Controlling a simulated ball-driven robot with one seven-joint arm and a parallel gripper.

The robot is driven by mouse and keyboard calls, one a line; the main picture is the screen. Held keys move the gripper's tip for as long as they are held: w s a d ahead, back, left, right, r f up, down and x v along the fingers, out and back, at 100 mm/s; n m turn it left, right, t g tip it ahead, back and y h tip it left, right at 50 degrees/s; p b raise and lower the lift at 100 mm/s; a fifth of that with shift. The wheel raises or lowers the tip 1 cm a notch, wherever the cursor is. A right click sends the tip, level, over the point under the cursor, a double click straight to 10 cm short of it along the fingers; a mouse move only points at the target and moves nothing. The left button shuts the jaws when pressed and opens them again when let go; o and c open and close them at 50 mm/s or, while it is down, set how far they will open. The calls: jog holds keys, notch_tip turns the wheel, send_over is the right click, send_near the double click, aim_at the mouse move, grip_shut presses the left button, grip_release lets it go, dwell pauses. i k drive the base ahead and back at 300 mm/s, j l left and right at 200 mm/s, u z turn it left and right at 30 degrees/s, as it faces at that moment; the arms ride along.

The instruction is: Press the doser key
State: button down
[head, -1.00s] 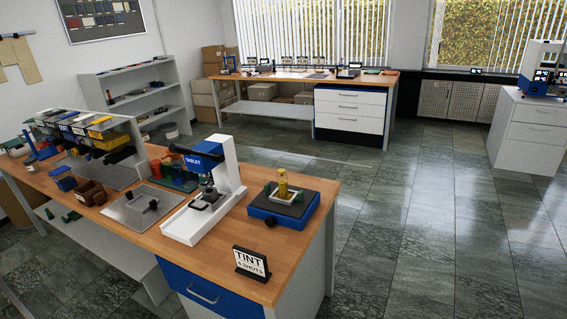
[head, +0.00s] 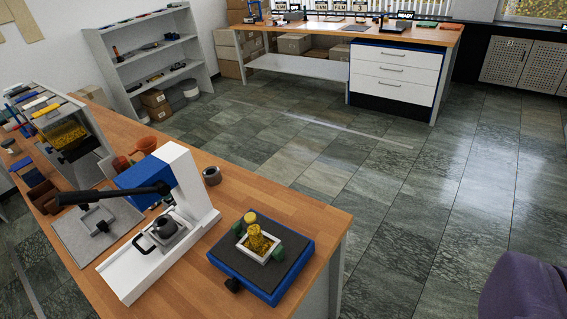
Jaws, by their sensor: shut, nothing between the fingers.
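I cannot pick out a doser key for certain. A white press (head: 183,188) with a blue head (head: 143,176) and a long black lever (head: 115,194) stands on the wooden bench (head: 283,187). A small grey cup with a black handle (head: 167,227) is on its base. A clear-fronted box with yellow contents (head: 66,135) stands at the bench's left; it may be the doser, but no key shows clearly on it. My gripper is not in view.
A blue-edged platform (head: 240,277) with a dark top holds a yellow piece in a white frame (head: 258,241). A grey pot (head: 211,175) stands behind the press. Open floor (head: 400,190) lies right of the bench. A purple shape (head: 525,292), unidentified, fills the lower right corner.

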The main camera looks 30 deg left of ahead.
aim_at(250, 217)
jog(key=i, duration=1.2)
jog(key=u, duration=0.45)
